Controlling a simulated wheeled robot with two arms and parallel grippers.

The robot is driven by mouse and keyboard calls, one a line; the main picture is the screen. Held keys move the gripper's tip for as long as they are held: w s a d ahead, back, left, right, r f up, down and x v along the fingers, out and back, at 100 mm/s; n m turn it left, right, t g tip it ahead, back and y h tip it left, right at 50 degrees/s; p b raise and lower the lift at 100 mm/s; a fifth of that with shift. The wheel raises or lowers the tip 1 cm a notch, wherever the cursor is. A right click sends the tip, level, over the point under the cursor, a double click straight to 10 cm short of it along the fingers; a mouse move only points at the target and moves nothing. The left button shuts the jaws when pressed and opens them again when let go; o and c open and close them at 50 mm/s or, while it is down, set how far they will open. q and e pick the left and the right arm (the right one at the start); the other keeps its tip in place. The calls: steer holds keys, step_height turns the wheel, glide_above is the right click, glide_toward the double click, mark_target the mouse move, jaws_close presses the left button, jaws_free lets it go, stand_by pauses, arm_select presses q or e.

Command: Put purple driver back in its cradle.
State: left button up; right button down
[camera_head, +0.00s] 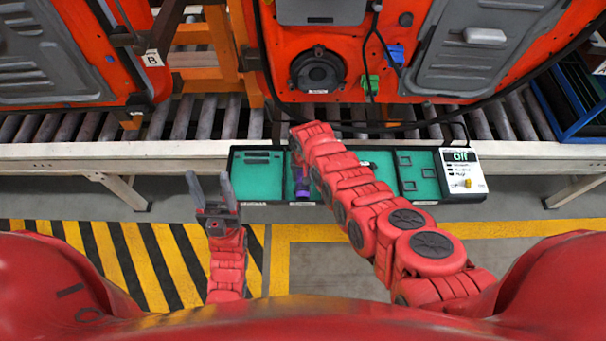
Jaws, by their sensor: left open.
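The purple driver (302,187) shows as a small purple shape in the green-lined tray (261,183), just left of my right forearm. Much of it is hidden, and I cannot tell whether it sits in a cradle or is held. My right arm reaches over the tray, and its gripper is hidden beneath the wrist. My left gripper (208,182) is open and empty, its fingers pointing toward the conveyor, left of the tray and apart from it.
A grey roller conveyor (228,118) runs behind the tray. Orange door panels (330,72) hang above it. A white box with an "Off" display (463,172) stands at the tray's right end. A blue crate (572,100) is at far right. Striped floor (130,255) lies front left.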

steer(key=shift+s+a+f+b, duration=0.1)
steer(key=shift+s+f+b, duration=0.1)
steer(key=shift+f+b, duration=0.15)
stand_by(0.5)
steer(key=c, duration=0.6)
jaws_free()
steer(key=o, duration=0.4)
steer(key=shift+w+f, duration=0.1)
steer(key=shift+w, duration=0.05)
steer(key=shift+r, duration=0.2)
